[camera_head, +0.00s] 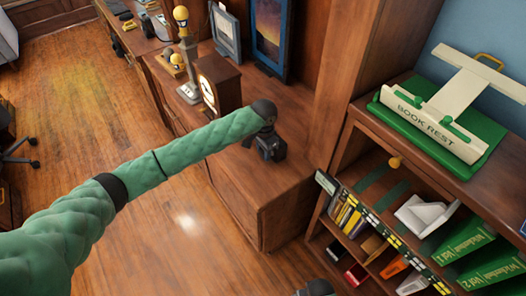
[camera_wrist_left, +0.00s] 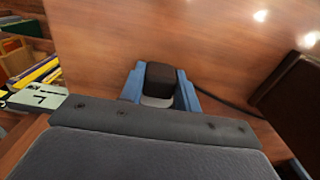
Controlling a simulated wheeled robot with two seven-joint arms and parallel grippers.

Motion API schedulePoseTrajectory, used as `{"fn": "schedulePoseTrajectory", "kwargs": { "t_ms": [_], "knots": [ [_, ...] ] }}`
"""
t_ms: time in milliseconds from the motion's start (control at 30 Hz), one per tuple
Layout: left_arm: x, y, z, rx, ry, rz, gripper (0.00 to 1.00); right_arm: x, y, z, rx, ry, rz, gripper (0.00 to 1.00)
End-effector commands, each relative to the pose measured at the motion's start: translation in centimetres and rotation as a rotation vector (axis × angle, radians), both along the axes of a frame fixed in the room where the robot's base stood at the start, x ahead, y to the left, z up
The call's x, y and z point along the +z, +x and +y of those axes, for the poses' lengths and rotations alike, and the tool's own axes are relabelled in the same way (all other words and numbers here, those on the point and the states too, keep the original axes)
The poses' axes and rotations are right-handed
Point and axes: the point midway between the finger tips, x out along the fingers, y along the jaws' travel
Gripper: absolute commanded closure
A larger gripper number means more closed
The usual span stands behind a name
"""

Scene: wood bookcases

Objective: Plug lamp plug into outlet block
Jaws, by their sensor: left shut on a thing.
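My left gripper (camera_head: 268,148) reaches over the wooden cabinet top in the head view, below the dark end of my green arm. In the left wrist view its blue fingers (camera_wrist_left: 160,92) are shut on a small dark block-shaped piece, which looks like the lamp plug (camera_wrist_left: 160,76). A dark cord (camera_wrist_left: 228,104) runs to the right behind the fingers. A pale post with a yellow ball top, perhaps the lamp (camera_head: 188,62), stands farther back on the cabinet. I cannot pick out the outlet block for sure; the gripper hides part of the cabinet top.
A wooden clock (camera_head: 217,84) stands left of my gripper. A framed picture (camera_head: 270,32) leans behind it. A bookcase (camera_head: 345,150) with books stands at right, with a book rest (camera_head: 432,121) on top. The cabinet top's front right is bare.

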Motion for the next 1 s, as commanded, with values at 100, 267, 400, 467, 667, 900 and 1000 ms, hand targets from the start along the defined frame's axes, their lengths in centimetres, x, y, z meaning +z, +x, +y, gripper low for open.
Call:
{"fn": "schedulePoseTrajectory", "kwargs": {
  "t_ms": [100,267,400,467,667,900,1000],
  "knots": [
    [0.05,0.13,-0.19,0.000,-0.001,-0.001,0.91,0.05,0.00,0.00,0.000,0.000,0.000,0.00],
    [0.06,0.28,-0.43,0.000,-0.001,-0.001,0.91,0.10,0.01,0.00,0.000,0.000,0.000,0.00],
    [0.07,0.40,-0.61,0.000,-0.001,-0.001,0.91,0.14,0.00,0.00,0.000,0.000,0.000,0.00],
    [0.07,0.47,-0.68,0.000,-0.001,-0.001,0.91,0.15,0.00,0.00,0.000,0.000,0.000,0.00],
    [0.03,0.54,-0.74,0.000,-0.001,-0.001,0.46,0.15,0.00,0.00,0.000,0.000,0.000,0.00],
    [0.01,0.52,-0.73,0.000,0.000,0.000,0.42,0.15,0.00,0.00,0.000,0.000,0.000,0.00],
    [0.14,0.53,-0.73,0.000,-0.001,-0.001,0.42,0.05,0.00,0.00,0.000,0.000,0.000,0.00]
  ]
}}
